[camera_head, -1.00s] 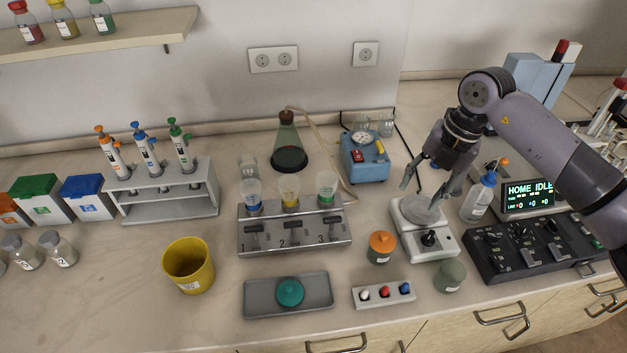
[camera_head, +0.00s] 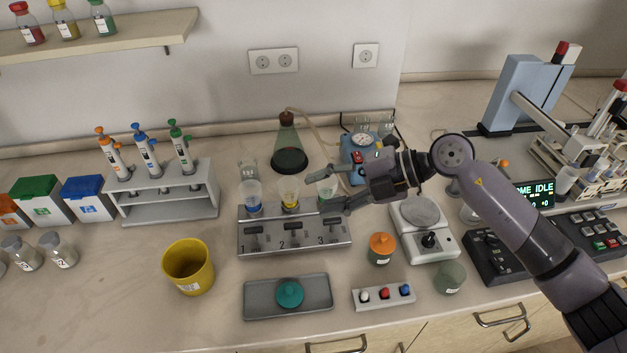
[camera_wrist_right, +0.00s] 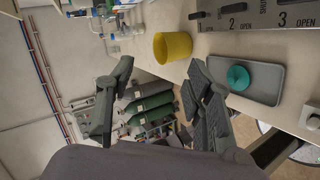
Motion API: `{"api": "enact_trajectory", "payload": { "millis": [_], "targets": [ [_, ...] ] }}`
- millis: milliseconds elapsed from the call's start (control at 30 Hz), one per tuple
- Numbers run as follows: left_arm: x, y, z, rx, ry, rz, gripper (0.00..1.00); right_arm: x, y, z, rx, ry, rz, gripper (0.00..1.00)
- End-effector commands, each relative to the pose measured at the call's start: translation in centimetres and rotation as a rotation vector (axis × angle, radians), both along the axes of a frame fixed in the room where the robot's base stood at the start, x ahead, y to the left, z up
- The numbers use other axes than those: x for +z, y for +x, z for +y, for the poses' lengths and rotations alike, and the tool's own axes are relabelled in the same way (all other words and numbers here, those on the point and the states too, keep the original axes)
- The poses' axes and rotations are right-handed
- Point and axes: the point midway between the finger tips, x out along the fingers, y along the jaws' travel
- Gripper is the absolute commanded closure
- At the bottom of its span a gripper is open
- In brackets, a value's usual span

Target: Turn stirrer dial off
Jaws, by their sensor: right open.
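The stirrer (camera_head: 412,248) is a white unit with a round grey plate (camera_head: 421,211) on top, right of centre in the head view. Its black dial (camera_head: 429,240) sits on the front panel, uncovered; its exact setting is too small to read. My right gripper (camera_head: 319,192) is open and points left, by the green-marked cup (camera_head: 327,187) behind the numbered valve block, left of and apart from the stirrer. In the right wrist view its spread fingers (camera_wrist_right: 160,72) hold nothing. The stirrer is not in that view. My left gripper is not in view.
An orange-lidded jar (camera_head: 381,248), a greenish jar (camera_head: 450,277) and a three-button strip (camera_head: 384,295) stand near the stirrer. The valve block (camera_head: 294,234) and blue pump (camera_head: 361,151) are close to my gripper. A yellow cup (camera_head: 188,266) stands left, with clear counter around it.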

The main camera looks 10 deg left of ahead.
Motion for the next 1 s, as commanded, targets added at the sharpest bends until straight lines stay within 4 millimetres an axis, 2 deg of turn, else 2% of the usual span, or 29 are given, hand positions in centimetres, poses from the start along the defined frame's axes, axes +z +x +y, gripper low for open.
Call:
{"api": "enact_trajectory", "payload": {
  "millis": [100,300,867,1000],
  "targets": [
    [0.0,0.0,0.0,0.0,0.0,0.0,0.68,1.1,-0.7,1.4,-0.016,0.112,0.01,0.53],
    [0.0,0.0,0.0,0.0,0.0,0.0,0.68,2.5,-0.9,2.3,-0.04,0.218,0.015,0.53],
    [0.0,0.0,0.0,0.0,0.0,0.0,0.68,2.8,-1.0,2.5,-0.046,0.237,0.017,0.53],
    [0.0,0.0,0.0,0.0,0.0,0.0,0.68,4.0,-1.4,3.2,-0.073,0.334,0.029,0.53]
  ]
}}
